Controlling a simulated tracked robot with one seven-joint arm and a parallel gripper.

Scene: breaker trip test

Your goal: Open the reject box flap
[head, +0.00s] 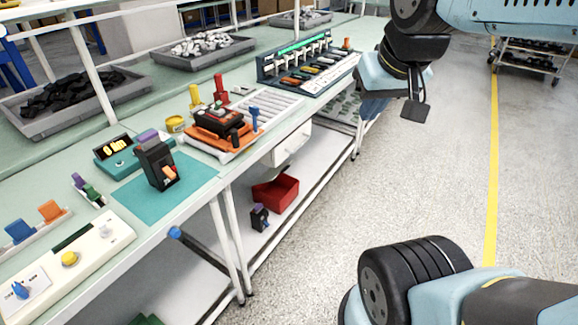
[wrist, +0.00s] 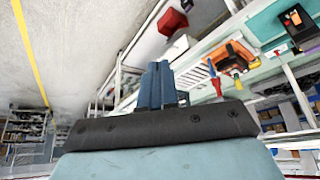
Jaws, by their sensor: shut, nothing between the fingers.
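I cannot tell for certain which of these is the reject box. The wrist view also shows the white box (wrist: 178,48) and the red bin (wrist: 173,20). My gripper (head: 415,110) hangs over the aisle, to the right of the bench and apart from both. Its blue fingers (wrist: 156,84) are together and hold nothing.
A black breaker (head: 158,165) stands on a teal mat (head: 190,196). An orange fixture (head: 222,130) and a rack (head: 308,66) stand farther along the bench. A small dark breaker (head: 259,217) is beside the red bin. The aisle floor (head: 320,245) is clear.

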